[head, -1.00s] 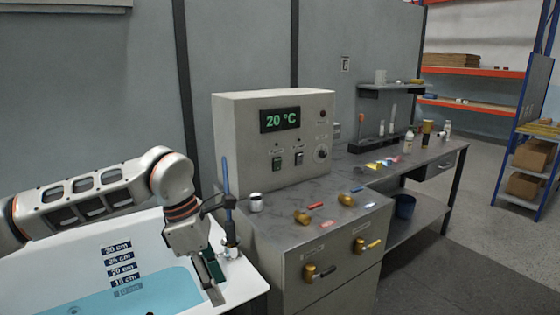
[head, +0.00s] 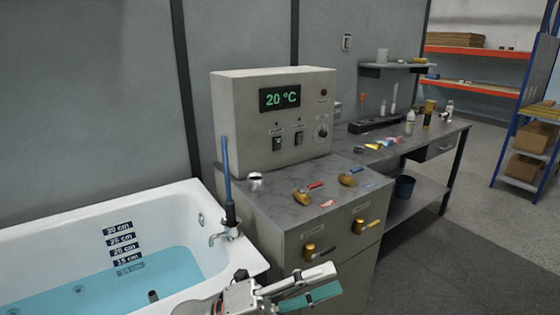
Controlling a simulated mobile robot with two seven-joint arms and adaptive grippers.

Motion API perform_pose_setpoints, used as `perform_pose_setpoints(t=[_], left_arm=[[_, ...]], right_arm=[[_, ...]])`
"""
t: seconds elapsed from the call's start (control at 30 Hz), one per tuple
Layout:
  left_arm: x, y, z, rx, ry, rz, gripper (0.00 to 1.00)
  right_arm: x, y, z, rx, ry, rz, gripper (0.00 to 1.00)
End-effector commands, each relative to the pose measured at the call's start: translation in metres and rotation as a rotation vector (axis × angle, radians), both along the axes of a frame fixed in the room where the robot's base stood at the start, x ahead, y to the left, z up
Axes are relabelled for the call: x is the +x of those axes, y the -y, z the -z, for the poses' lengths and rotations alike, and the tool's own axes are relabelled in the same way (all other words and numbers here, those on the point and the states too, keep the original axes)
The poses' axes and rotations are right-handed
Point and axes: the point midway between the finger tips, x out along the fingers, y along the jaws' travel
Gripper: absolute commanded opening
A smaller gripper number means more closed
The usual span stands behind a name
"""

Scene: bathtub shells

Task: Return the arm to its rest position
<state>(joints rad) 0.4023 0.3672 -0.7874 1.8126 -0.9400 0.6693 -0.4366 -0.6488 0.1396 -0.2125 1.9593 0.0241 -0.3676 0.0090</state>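My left gripper (head: 308,286) is low in the head view, in front of the control cabinet's front face. Its two fingers, one light grey and one with a green face, point right and stand a little apart. I see nothing held between them. The wrist behind it shows at the bottom edge, over the near rim of the white bathtub (head: 188,196); the rest of the arm is out of view. My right gripper is not in view.
The tub holds blue water, with depth labels (head: 122,246) on its wall. A faucet (head: 224,236) and upright blue rod (head: 227,170) stand at its corner. The grey cabinet (head: 290,210) bears brass valves and a control box (head: 240,130) reading 20 °C. A workbench (head: 440,138) stands right.

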Motion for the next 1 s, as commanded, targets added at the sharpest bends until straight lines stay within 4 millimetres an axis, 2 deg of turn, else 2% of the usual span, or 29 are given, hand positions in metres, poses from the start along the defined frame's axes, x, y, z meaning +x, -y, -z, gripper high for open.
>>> perform_pose_setpoints(t=[0.17, 0.23, 0.37, 0.43, 0.57, 0.7, 0.83, 0.9, 1.0], left_arm=[[0.034, -0.042, 0.038, -0.178, -0.384, -0.211, 0.39], [0.045, -0.065, 0.063, -0.241, -0.538, -0.296, 0.39], [0.052, -0.111, 0.125, -0.340, -0.828, -0.458, 0.39], [0.047, -0.138, 0.166, -0.387, -0.986, -0.547, 0.39], [0.022, -0.184, 0.239, -0.461, -1.254, -0.701, 0.39], [-0.024, -0.226, 0.310, -0.521, -1.507, -0.851, 0.39], [-0.069, -0.254, 0.356, -0.558, -1.684, -0.959, 0.39], [-0.088, -0.264, 0.373, -0.572, -1.750, -1.001, 0.39], [-0.106, -0.273, 0.387, -0.584, -1.809, -1.040, 0.39]], right_arm=[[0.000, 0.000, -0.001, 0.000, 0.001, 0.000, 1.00], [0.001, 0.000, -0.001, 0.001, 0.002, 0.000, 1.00], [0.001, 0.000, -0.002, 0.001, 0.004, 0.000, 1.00], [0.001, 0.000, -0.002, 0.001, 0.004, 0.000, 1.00], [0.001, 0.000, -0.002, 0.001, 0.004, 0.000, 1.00], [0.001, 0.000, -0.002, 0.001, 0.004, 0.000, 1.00], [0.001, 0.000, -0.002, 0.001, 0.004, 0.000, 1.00], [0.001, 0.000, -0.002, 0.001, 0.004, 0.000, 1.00], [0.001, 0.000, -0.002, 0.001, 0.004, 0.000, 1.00]])
